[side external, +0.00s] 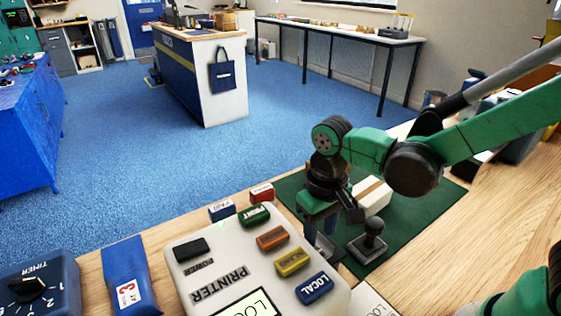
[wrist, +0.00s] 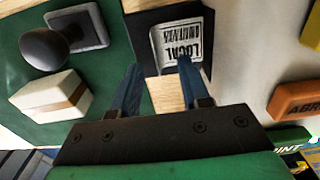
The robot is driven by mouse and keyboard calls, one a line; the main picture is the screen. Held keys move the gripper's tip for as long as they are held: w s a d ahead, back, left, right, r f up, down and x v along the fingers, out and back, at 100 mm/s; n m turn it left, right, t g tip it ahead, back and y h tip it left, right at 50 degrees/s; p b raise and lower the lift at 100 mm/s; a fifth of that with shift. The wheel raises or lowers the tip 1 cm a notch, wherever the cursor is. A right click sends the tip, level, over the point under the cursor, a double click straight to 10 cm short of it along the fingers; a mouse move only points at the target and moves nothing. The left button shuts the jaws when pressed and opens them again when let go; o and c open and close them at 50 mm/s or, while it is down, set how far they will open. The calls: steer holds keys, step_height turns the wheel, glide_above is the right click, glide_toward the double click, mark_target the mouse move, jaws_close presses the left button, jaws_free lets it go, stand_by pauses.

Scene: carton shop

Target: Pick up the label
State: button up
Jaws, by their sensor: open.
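The label (wrist: 182,40), a small white piece with upside-down black print including "LOCAL", lies on a dark plate beside the printer in the wrist view. My gripper (wrist: 159,70) is open with nothing between its two blue fingers. The right fingertip overlaps the label's lower edge in the picture; I cannot tell whether it touches. In the side external view my gripper (side external: 325,240) hangs down beside the printer's right edge, and I cannot make out the label clearly there.
The printer (side external: 203,262) with coloured buttons stands left of my gripper. On the green mat (side external: 425,205) to the right are a black-knobbed stamp (side external: 370,243) and a white carton (side external: 371,205) with a brown stripe. A blue packet (side external: 127,275) and a timer (side external: 38,287) sit farther left.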

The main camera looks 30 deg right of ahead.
steer(key=shift+f, duration=0.15)
jaws_close()
steer(key=shift+r, duration=0.2)
